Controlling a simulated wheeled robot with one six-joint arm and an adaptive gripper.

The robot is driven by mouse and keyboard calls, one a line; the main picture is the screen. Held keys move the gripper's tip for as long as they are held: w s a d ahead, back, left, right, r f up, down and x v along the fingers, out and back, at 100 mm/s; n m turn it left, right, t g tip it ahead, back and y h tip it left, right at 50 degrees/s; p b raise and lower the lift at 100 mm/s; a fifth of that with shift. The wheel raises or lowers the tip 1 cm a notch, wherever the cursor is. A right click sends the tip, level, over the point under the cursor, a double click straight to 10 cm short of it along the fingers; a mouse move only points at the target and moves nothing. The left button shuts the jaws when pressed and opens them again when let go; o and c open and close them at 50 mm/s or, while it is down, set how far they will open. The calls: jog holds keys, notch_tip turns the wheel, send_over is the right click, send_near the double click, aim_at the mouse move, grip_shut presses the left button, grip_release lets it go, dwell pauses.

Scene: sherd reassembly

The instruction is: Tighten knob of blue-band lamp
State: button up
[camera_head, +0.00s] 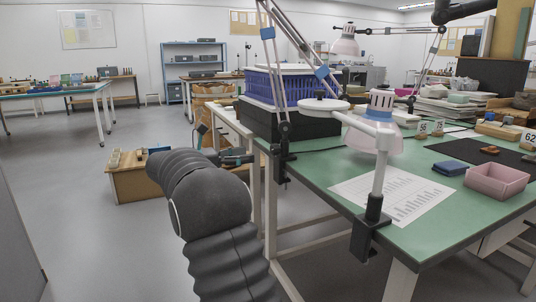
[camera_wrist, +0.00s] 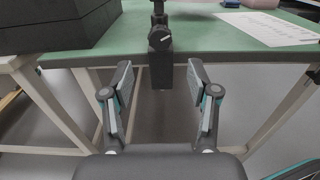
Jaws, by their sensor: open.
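The blue-band lamp stands on the table's left edge, with blue bands on its jointed arm (camera_head: 322,72). Its dark clamp (camera_head: 283,160) grips the edge beside the black crate. In the wrist view, the clamp (camera_wrist: 161,70) is centred ahead, with a round dark knob (camera_wrist: 160,38) bearing a pale pointer line. My gripper (camera_wrist: 160,75) is open and empty, its two fingers on either side of the clamp's lower part in the picture, with the knob above and beyond the fingertips. No contact shows. In the head view my gripper (camera_head: 238,157) is left of the clamp, small and partly hidden.
A second clamp (camera_head: 370,235) with a pale post stands at the near table corner. A black crate (camera_wrist: 60,22) is left of the knob, and a printed sheet (camera_wrist: 265,28) lies to the right. Table legs (camera_wrist: 45,100) flank the space below the edge. A pink tray (camera_head: 497,181) sits farther right.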

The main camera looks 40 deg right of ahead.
aim_at(272, 150)
jog(key=x, duration=0.8)
jog(key=shift+w+b, duration=0.1)
jog(key=shift+b, duration=0.3)
